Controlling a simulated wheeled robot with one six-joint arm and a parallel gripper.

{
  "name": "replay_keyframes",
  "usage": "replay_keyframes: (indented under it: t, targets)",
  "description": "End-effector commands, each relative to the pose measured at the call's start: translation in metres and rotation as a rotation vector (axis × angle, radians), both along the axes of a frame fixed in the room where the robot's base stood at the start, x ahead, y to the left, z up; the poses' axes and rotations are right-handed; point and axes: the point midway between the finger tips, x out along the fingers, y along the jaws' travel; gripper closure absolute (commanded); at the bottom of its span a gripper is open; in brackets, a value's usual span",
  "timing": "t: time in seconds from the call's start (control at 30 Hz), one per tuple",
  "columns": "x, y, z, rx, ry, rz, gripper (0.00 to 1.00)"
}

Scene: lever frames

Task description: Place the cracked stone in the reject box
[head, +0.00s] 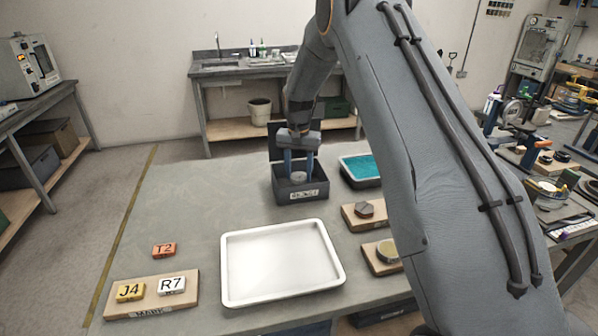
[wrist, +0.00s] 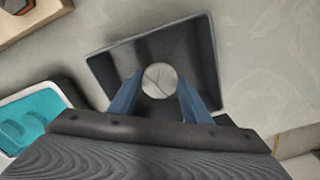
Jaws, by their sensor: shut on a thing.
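The cracked stone (wrist: 159,80) is a round, pale grey disc with a dark line across its face. My gripper (wrist: 157,88) is shut on it, with one blue finger on each side. In the head view my gripper (head: 299,168) points down into the dark reject box (head: 301,195), and the stone (head: 298,177) shows between its fingers. The box has a raised lid at its back and a pale label on its front. In the wrist view the stone lies within the outline of the box (wrist: 212,65). I cannot tell whether it touches the floor of the box.
A tray with teal contents (head: 345,172) stands right of the box. An empty white tray (head: 334,262) lies in front. Tags sit on and near a board (head: 190,290) at the left.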

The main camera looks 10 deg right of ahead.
Motion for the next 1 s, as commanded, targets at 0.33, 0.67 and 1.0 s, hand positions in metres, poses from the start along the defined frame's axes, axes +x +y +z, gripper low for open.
replay_keyframes:
  t: [0.33,0.67,1.0]
  targets:
    - [0.0,0.0,-0.007,0.0,0.0,0.0,0.73]
    - [0.0,0.0,-0.012,0.0,0.0,0.0,0.55]
    - [0.0,0.0,-0.012,0.0,0.0,0.0,0.37]
